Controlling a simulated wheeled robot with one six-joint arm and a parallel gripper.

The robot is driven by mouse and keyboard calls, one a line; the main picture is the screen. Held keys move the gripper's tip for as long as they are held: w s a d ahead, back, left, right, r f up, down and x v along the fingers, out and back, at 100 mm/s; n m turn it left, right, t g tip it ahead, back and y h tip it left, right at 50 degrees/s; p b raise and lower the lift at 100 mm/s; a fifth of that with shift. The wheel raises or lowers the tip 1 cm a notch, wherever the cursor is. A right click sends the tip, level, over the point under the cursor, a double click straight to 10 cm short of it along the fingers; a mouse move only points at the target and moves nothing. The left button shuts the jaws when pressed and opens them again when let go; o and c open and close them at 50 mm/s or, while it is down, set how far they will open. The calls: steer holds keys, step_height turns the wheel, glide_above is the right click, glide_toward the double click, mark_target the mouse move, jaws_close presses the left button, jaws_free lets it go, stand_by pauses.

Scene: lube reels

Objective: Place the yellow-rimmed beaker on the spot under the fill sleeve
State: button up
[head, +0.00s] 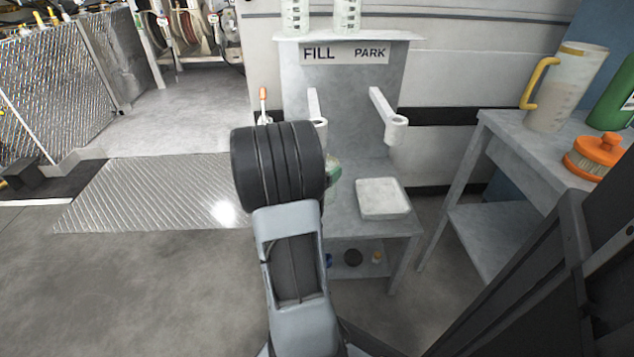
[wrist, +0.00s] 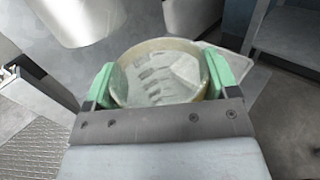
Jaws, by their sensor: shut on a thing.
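My gripper (wrist: 162,84) is shut on a round beaker (wrist: 160,72) with a dull yellow rim; its green fingers press on both sides. In the head view my arm hides the beaker, and only a green bit of my gripper (head: 333,172) shows at the stand's left. The fill sleeve (head: 317,122) sticks out below the FILL label, partly behind my arm. The spot under it is hidden in the head view. The park sleeve (head: 396,124) is to its right.
A pale square pad (head: 383,198) lies on the stand's shelf under the park sleeve. A side table (head: 490,135) at right holds a yellow-handled jug (head: 560,88) and an orange-lidded container (head: 597,155). A small orange-tipped lever (head: 263,100) stands left of the fill sleeve.

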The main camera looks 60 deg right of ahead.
steer(key=w+d+f+b, duration=0.3)
steer(key=w+f, duration=0.1)
steer(key=f, duration=0.5)
steer(key=shift+d+f+b, duration=0.1)
steer(key=shift+f+b, duration=0.15)
steer(key=shift+b, duration=0.4)
steer(key=o, duration=1.1)
steer(key=shift+r, duration=0.15)
steer(key=a, duration=0.2)
steer(key=w+a+p, duration=0.1)
steer(key=a, duration=0.2)
steer(key=a+p, duration=0.1)
steer(key=a, duration=0.1)
steer(key=shift+w+a, duration=0.15)
steer(key=shift+a, duration=0.1)
